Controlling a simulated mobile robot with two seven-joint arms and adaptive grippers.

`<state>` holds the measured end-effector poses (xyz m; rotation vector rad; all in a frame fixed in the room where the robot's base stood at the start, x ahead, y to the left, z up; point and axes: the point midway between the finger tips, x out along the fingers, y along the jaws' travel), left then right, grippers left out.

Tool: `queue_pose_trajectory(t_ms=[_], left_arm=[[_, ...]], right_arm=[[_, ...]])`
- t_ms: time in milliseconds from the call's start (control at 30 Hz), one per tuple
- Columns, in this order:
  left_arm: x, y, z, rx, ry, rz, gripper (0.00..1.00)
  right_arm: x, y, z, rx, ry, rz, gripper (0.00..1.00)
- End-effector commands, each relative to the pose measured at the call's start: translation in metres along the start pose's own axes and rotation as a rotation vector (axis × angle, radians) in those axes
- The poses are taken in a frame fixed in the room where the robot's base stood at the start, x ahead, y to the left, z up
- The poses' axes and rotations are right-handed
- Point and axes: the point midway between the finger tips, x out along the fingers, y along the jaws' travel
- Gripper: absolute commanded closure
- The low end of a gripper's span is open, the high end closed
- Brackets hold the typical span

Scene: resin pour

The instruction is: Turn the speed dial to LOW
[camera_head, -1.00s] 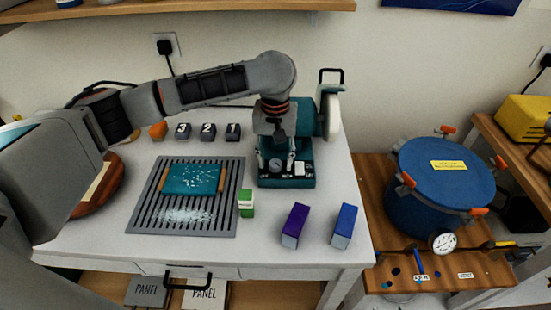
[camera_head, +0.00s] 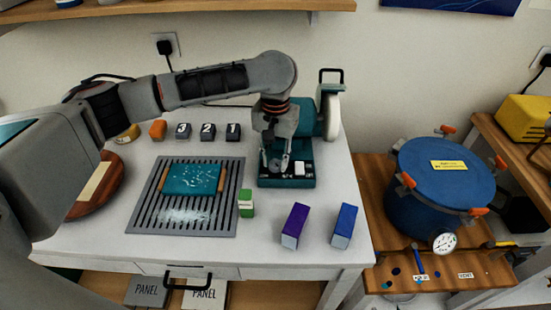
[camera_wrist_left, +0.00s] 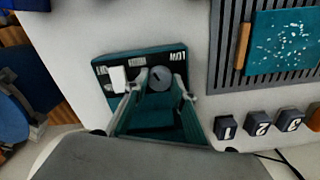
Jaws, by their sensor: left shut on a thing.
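The teal machine (camera_head: 300,183) stands at the back right of the white table. Its front panel carries the round grey speed dial (camera_wrist_left: 160,78) and a white switch (camera_wrist_left: 118,78). In the wrist view the word LOW (camera_wrist_left: 179,56) is printed to the upper right of the dial, and other lettering lies to its left, too blurred to read surely. My left gripper (camera_head: 277,165) points down over the panel, shut on the dial with one finger on each side. The dial's pointer setting is too small to tell.
A slatted grey mat (camera_head: 145,210) with a teal panel (camera_head: 192,178) lies left of the machine. Dark blocks numbered 3, 2 and 1 (camera_head: 233,131) stand behind it. Green (camera_head: 246,203), purple (camera_head: 295,225) and blue (camera_head: 345,225) boxes stand in front. A blue pressure pot (camera_head: 435,205) is at right.

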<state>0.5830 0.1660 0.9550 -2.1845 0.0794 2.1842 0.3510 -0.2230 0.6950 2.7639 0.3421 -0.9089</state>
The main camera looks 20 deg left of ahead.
Motion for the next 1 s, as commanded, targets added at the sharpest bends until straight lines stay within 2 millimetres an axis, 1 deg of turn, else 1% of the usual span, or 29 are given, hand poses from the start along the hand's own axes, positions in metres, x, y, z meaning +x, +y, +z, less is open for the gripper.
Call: queue_pose_trajectory(t_ms=[700,1000], left_arm=[[0.0004,-0.0005,0.0003,0.679,-0.001,-0.001,0.96],[0.0002,-0.0004,0.0002,0.930,-0.001,0.000,0.96]], right_arm=[[0.0000,0.0004,0.0004,0.002,-0.001,0.002,0.60],[0.0002,-0.0007,-0.0003,0.007,0.000,0.002,0.60]])
